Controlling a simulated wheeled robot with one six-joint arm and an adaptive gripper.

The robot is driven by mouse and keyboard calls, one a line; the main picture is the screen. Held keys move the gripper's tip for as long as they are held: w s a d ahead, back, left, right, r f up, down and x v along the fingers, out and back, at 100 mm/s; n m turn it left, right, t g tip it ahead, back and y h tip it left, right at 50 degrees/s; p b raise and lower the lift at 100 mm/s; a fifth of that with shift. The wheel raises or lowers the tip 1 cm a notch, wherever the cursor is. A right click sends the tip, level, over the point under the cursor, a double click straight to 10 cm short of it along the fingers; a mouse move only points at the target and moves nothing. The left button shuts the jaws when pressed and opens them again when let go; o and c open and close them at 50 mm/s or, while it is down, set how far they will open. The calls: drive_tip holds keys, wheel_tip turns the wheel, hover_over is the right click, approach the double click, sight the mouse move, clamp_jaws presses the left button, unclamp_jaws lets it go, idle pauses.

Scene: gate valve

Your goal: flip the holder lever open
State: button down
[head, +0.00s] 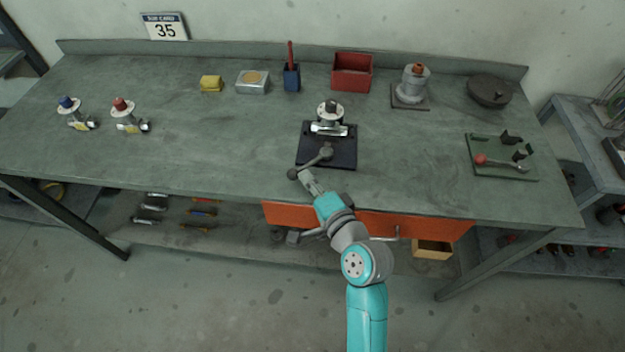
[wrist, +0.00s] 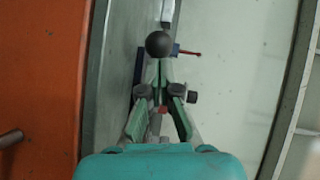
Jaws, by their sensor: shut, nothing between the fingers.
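The holder is a black base plate (head: 343,155) near the front middle of the bench. A small valve with a white round flange (head: 330,107) sits at its back. The holder lever (head: 318,159) lies low across the plate and reaches left and forward to a dark ball knob (head: 292,174) near the bench's front edge. My gripper (head: 304,174) is shut and empty, just right of the knob. In the wrist view the dark ball (wrist: 158,44) shows just beyond my closed fingertips (wrist: 160,68); I cannot tell if they touch. The lever's pivot is partly unclear.
A green plate with a red-knobbed lever (head: 480,159) lies at the right. Two valves (head: 122,108) stand at the left. A yellow block (head: 211,83), a tin (head: 252,82), a red bin (head: 352,71) and a grey fitting (head: 413,85) line the back. Bench on both sides of the holder is clear.

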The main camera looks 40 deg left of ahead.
sight(296, 175)
drive_tip(key=shift+s+a+m+t+h, duration=0.2)
drive_tip(key=shift+a+m+t+h, duration=0.2)
drive_tip(key=shift+a+m+t, duration=0.4)
drive_tip(key=shift+w+a, duration=0.1)
drive_tip(key=shift+a, duration=0.95)
drive_tip(key=shift+w+a, duration=0.25)
drive_tip(key=shift+a, duration=0.85)
drive_tip(key=shift+r+x, duration=0.2)
drive_tip(key=shift+x, duration=1.2)
drive_tip(key=shift+a, duration=0.1)
